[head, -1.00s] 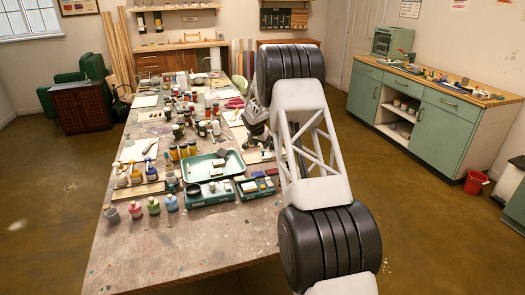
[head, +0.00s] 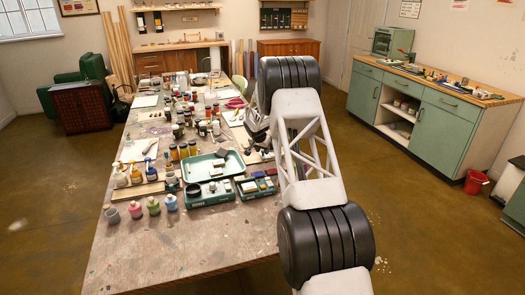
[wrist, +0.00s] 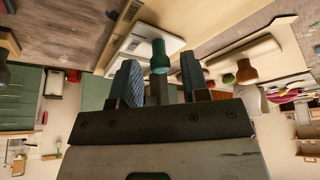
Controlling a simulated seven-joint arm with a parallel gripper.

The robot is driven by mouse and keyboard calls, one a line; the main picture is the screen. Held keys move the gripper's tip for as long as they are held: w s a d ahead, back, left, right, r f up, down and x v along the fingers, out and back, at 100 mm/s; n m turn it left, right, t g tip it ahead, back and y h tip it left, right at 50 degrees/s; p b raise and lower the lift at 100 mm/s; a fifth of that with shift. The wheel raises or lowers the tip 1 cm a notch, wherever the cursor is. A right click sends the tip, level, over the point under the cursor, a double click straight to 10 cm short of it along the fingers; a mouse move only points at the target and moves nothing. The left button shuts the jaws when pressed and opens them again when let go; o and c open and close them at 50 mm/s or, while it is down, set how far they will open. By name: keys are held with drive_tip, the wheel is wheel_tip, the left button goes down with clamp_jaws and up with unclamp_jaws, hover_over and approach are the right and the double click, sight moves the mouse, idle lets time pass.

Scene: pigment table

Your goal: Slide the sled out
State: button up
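In the wrist view, my gripper (wrist: 161,80) is open, its two dark fingers apart. A teal knob (wrist: 159,56) shows between and just past the fingertips; I cannot tell whether either finger touches it. Behind the knob is a pale, white-edged flat piece (wrist: 135,45), which may be the sled; I cannot tell for sure. A second knob, brown-orange (wrist: 246,72), shows to the right on a pale board (wrist: 270,58). In the head view, the arm hides most of my gripper and whatever is in front of it.
The long work table (head: 170,245) carries jars, a green tray (head: 228,163) and several small coloured pots along its left and middle. Its near end is clear. A green cabinet (head: 440,125) stands at the right wall, with a red bucket (head: 477,182) on the floor.

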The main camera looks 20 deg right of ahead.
clamp_jaws()
drive_tip(key=a, duration=0.9)
drive_tip(key=shift+a, duration=0.1)
drive_tip(key=shift+c, duration=0.4)
unclamp_jaws()
drive_tip(key=shift+o, duration=1.1)
drive_tip(key=shift+r, duration=0.1)
